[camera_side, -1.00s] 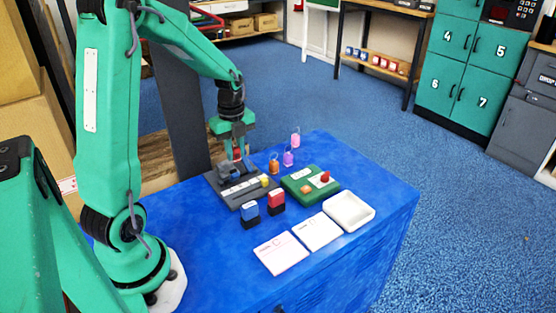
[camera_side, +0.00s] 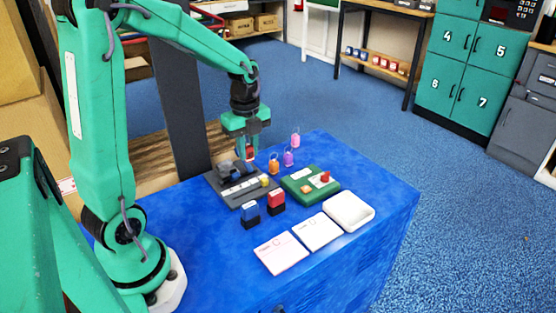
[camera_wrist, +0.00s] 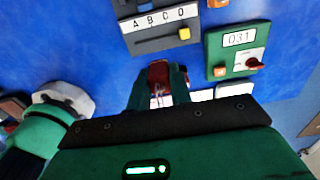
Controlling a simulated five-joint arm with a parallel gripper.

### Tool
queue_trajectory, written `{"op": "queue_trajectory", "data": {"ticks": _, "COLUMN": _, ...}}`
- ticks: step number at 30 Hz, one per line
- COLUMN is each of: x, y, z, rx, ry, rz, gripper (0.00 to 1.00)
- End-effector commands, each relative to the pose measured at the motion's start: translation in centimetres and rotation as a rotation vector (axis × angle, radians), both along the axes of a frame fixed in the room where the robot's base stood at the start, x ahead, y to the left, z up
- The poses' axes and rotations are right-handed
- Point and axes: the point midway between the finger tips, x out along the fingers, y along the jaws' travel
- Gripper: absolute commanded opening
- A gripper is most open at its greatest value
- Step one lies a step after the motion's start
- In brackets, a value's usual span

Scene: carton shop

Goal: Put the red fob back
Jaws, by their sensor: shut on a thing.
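My gripper (camera_side: 248,146) is shut on the red fob (camera_side: 249,154), which hangs between the fingers above the blue bench top. The red fob also shows between the fingertips in the wrist view (camera_wrist: 158,72); the fingers hide part of it. An orange fob (camera_side: 274,166), a purple fob (camera_side: 288,158) and a pink fob (camera_side: 295,140) stand in a slanting row to the right of my gripper. A dark grey panel (camera_side: 221,193) lies below and in front of the gripper; its strip reads A B C D in the wrist view (camera_wrist: 160,18).
A green box (camera_side: 301,195) with a red knob and an orange button stands right of the panel. A blue stamp (camera_side: 250,212) and a red stamp (camera_side: 276,199) stand in front. Two cards (camera_side: 281,253) and a white tray (camera_side: 349,210) lie nearer the front edge.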

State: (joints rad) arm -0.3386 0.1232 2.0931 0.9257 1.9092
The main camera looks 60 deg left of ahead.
Motion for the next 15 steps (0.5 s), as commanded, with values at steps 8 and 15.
{"op": "queue_trajectory", "data": {"ticks": 8, "x": 0.2, "y": 0.0, "z": 0.0, "rx": 0.0, "ry": 0.0, "rz": 0.0, "gripper": 0.0}}
{"op": "queue_trajectory", "data": {"ticks": 15, "x": 2.3, "y": -0.1, "z": 0.1, "rx": 0.0, "ry": 0.0, "rz": -0.002, "gripper": 0.0}}
